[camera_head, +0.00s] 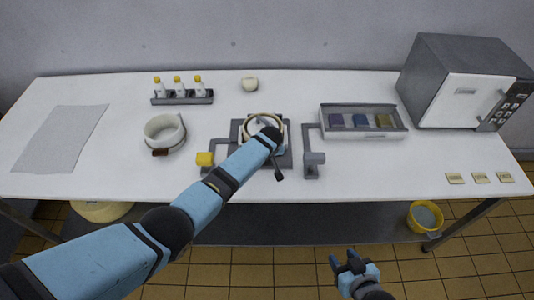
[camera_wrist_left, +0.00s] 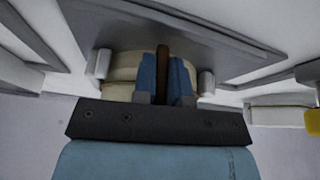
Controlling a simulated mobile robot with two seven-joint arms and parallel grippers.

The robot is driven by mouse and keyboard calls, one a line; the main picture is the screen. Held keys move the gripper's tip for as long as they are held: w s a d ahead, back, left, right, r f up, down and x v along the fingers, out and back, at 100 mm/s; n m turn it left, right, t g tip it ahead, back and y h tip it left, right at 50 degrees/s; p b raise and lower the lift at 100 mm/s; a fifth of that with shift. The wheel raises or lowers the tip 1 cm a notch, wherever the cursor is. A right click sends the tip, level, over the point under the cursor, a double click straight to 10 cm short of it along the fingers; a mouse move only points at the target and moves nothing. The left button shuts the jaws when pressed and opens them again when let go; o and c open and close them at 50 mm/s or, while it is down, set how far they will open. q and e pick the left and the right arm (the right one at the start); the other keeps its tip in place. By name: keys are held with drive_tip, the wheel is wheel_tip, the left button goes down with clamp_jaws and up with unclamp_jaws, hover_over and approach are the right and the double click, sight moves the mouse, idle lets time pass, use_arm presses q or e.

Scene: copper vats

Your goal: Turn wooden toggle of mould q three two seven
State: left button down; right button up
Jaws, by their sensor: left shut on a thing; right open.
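A round cream mould (camera_head: 250,122) sits in a dark grey fixture (camera_head: 285,160) at the middle of the table; my left wrist partly covers it. In the left wrist view the mould (camera_wrist_left: 122,66) shows behind my left gripper (camera_wrist_left: 163,80). Its two blue fingers are shut on an upright brown wooden toggle (camera_wrist_left: 162,62) at the mould's side. In the head view this grip is hidden by my arm. My right gripper (camera_head: 350,262) is open and empty in front of the table. No mould number is readable.
Another white round mould (camera_head: 165,122) with a brown toggle (camera_head: 160,152) stands left. A bottle rack (camera_head: 182,99), a grey tray (camera_head: 365,134) with coloured blocks and a white-fronted oven (camera_head: 465,100) stand around.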

idle(0.5)
use_arm(q)
drive_tip(key=c, duration=1.4)
unclamp_jaws()
drive_tip(key=shift+c, duration=0.2)
drive_tip(key=p+v, duration=0.1)
drive_tip(key=v, duration=1.2)
drive_tip(key=shift+r, duration=0.4)
drive_tip(key=shift+s+d, duration=0.1)
